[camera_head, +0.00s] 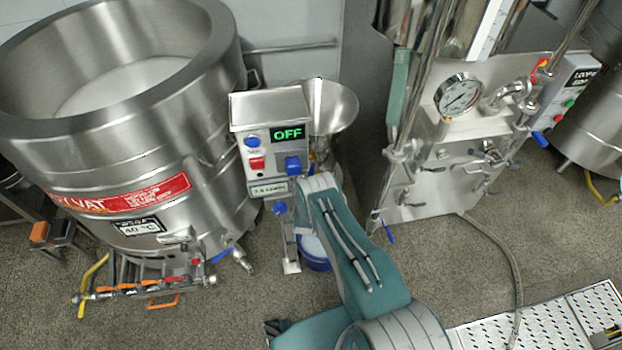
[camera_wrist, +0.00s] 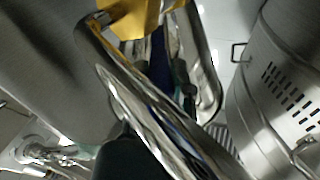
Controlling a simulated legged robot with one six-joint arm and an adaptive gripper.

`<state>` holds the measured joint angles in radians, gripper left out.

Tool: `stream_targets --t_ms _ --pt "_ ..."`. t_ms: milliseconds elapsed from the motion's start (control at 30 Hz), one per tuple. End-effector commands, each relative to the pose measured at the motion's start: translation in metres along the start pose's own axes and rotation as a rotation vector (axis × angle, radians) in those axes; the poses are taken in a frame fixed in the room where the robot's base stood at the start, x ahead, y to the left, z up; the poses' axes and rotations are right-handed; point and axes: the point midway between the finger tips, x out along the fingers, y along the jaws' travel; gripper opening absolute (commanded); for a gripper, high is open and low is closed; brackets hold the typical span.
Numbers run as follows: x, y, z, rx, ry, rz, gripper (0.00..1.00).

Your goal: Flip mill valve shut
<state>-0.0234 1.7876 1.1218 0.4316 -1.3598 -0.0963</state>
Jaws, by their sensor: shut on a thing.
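The colloid mill stands in the middle of the head view, with a steel control box (camera_head: 265,150) whose green display reads OFF and a steel hopper (camera_head: 330,105) behind it. My arm reaches to the mill and hides its lower parts and my gripper in that view. In the wrist view, a bent shiny steel pipe (camera_wrist: 150,105) crosses close to the camera. Behind it my gripper (camera_wrist: 168,78) shows only as dark parts, shut around a dark blue valve handle (camera_wrist: 159,58). The pipe hides much of this grip. A gold-coloured part (camera_wrist: 140,18) sits above the handle.
A large steel vat (camera_head: 100,130) with a red label stands close on the left. A steel machine with a pressure gauge (camera_head: 459,95) stands on the right. A blue bucket (camera_head: 314,258) is beside my arm. A hose (camera_head: 508,250) and perforated floor plates (camera_head: 545,325) lie at right.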

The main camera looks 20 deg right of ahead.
Motion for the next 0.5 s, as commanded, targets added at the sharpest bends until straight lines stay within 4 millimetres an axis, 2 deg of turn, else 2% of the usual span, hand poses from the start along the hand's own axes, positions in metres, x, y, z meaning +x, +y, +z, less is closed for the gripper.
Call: stream_targets --t_ms 33,100,500 --pt "-0.0002 -0.0034 -0.0007 -0.001 0.001 -0.009 0.37" --pt "-0.0001 -0.0030 -0.0007 0.000 0.001 -0.008 0.64" --pt "-0.0017 -0.0010 -0.0001 0.000 0.000 -0.003 0.64"
